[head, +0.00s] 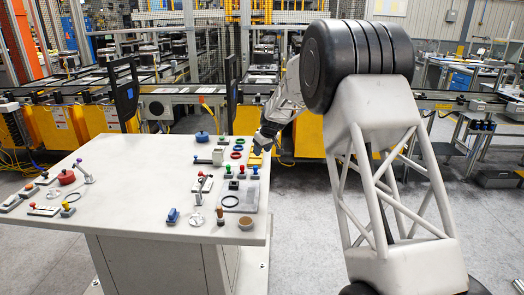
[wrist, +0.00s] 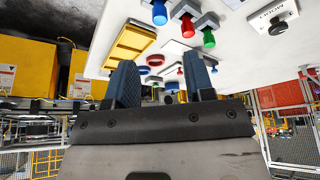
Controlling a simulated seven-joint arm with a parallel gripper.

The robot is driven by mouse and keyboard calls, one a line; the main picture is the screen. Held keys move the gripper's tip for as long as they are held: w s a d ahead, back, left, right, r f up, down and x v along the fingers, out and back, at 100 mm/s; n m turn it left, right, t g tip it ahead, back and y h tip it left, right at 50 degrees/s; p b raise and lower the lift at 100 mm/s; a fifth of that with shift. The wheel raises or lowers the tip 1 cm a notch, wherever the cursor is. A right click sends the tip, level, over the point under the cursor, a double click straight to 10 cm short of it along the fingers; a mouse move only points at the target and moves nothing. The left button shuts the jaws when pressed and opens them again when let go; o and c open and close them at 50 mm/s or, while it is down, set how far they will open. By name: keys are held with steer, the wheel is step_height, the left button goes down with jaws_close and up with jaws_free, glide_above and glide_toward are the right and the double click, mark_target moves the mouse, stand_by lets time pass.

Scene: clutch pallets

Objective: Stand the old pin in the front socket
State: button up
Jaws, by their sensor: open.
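My gripper (head: 263,141) is over the far right corner of the white table (head: 130,212) in the head view. In the wrist view its two dark blue fingers (wrist: 162,72) stand wide apart with nothing gripped between them. I cannot tell which object is the old pin. A brown round piece (head: 246,222) and a brown cylinder-like piece (head: 220,215) are near the table's front right. A grey plate (head: 248,199) lies behind them with a dark ring on it. I cannot single out the front socket.
Red and green-knobbed pegs (head: 242,170) stand behind the plate. A yellow tray (wrist: 130,46), small rings (wrist: 155,58) and a blue-topped peg (wrist: 160,14) are near my fingers. The table's middle is clear.

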stand_by(0.5)
steer(key=s+d+r+m, duration=0.1)
steer(key=s+d+r, duration=0.45)
steer(key=s, duration=0.55)
steer(key=s+d+r+m+h, duration=0.1)
steer(key=s+d+r+m, duration=0.1)
steer(key=s+d+r, duration=0.6)
steer(key=s+d+r+m, duration=0.1)
steer(key=s+d+r, duration=0.15)
steer(key=s, duration=1.05)
steer(key=s+d+f+m, duration=0.1)
steer(key=s+d, duration=0.2)
steer(key=s, duration=0.9)
steer(key=s+d+f+m+h, duration=0.1)
steer(key=s+d+f+m, duration=0.1)
steer(key=s, duration=1.1)
steer(key=s+d+f+m+h, duration=0.1)
steer(key=s+d+m, duration=0.1)
steer(key=s, duration=1)
steer(key=shift+s+d+f+g, duration=0.25)
steer(key=shift+s+d+g, duration=0.1)
steer(key=shift+d, duration=0.45)
